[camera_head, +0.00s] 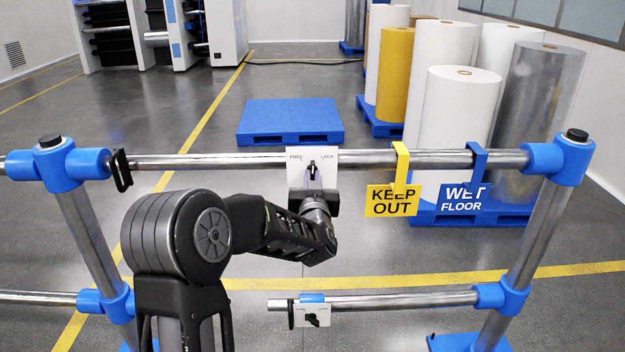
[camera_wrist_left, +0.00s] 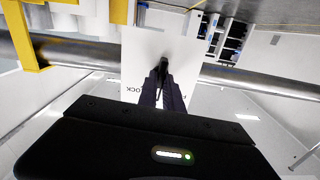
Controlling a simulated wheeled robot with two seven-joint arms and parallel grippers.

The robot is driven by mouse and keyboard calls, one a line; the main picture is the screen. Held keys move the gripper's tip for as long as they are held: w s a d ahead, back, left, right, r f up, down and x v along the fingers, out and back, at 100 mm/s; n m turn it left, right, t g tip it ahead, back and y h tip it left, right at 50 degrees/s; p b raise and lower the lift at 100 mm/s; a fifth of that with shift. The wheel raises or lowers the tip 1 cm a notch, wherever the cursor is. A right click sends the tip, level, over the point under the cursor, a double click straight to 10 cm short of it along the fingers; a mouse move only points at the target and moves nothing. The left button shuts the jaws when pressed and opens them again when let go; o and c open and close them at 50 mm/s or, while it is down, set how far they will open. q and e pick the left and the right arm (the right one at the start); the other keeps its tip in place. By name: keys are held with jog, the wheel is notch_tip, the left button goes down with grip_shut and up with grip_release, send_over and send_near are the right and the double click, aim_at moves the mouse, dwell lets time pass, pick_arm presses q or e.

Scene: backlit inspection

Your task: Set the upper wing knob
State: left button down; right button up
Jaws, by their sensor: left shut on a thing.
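The upper wing knob (camera_head: 312,169) is small and black, on a white plate (camera_head: 298,176) fixed to the upper rail. The plate reads FREE at its upper left and LOCK at its upper right. The knob's wing looks roughly upright, between the two words. My left gripper (camera_head: 314,180) is at the plate, shut on the knob from the near side and hiding its lower part. In the left wrist view, the gripper's fingers (camera_wrist_left: 163,88) close on the black knob (camera_wrist_left: 163,66), in front of the white plate (camera_wrist_left: 140,52). My right gripper is not in view.
A lower plate with another black knob (camera_head: 312,320) sits on the lower rail (camera_head: 400,302). A yellow KEEP OUT sign (camera_head: 391,202) and a blue WET FLOOR sign (camera_head: 463,199) hang right of the upper plate. A black end piece (camera_head: 121,170) is on the upper rail at left.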

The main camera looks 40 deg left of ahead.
pick_arm(q)
jog(key=m+p, duration=0.1)
jog(key=m, duration=0.3)
jog(key=shift+r+m, duration=0.1)
jog(key=shift+m, duration=0.2)
jog(key=shift+m+p, duration=0.75)
jog(key=shift+m, duration=0.95)
jog(key=c, duration=1.5)
grip_release()
jog(key=b+v, duration=0.1)
jog(key=v, duration=0.6)
jog(key=shift+s+d, duration=0.25)
jog(key=shift+s, duration=0.05)
